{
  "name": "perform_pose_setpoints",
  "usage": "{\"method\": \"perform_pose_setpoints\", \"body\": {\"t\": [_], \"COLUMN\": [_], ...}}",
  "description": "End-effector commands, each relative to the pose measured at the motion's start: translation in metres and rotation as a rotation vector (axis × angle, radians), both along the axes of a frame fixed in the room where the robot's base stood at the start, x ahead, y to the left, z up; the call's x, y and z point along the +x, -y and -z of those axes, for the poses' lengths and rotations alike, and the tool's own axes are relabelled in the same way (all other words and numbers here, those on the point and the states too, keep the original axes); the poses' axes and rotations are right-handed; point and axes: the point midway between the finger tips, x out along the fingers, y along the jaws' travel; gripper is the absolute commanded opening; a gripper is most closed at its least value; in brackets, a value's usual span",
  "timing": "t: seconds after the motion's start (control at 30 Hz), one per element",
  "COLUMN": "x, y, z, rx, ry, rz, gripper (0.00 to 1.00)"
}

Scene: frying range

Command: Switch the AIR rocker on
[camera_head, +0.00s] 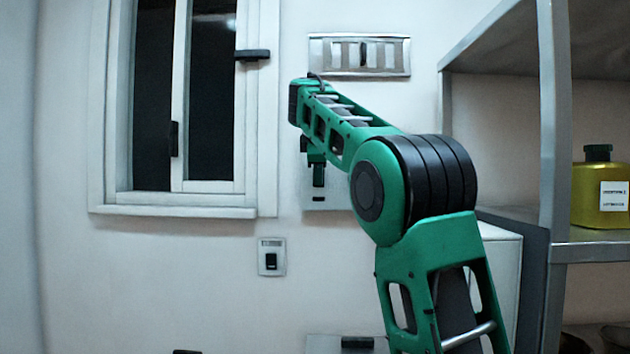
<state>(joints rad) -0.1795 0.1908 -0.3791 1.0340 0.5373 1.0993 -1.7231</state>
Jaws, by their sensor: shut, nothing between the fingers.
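A small pale wall plate (271,243) with a black rocker (271,262) is on the wall below the window. Its label is too small to read, so I cannot tell if it is the AIR rocker or which way it is set. My gripper (318,184) is shut and empty, pointing down, above and to the right of that plate. It is in front of another pale plate (326,202), which is mostly hidden behind my gripper and arm. I cannot tell whether my gripper touches that plate.
A sliding window (245,100) is at the left. A vent-like metal panel (322,54) with a dark slider is above my arm. Metal shelving (553,130) at the right holds a yellow container (592,200). Another plate (322,345) shows at the bottom edge.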

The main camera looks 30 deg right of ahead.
Motion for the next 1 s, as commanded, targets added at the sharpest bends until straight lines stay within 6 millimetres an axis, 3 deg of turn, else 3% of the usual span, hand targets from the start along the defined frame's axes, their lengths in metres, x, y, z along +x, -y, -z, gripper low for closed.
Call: {"method": "perform_pose_setpoints", "body": {"t": [0.4, 0.6, 1.0], "x": [0.001, 0.008, 0.008], "y": [0.001, -0.014, -0.011], "z": [0.000, 0.002, -0.003], "rx": [-0.001, -0.014, -0.015], "ry": [0.001, 0.020, 0.021], "rz": [0.000, -0.018, -0.014], "gripper": [0.00, 0.00, 0.00]}}
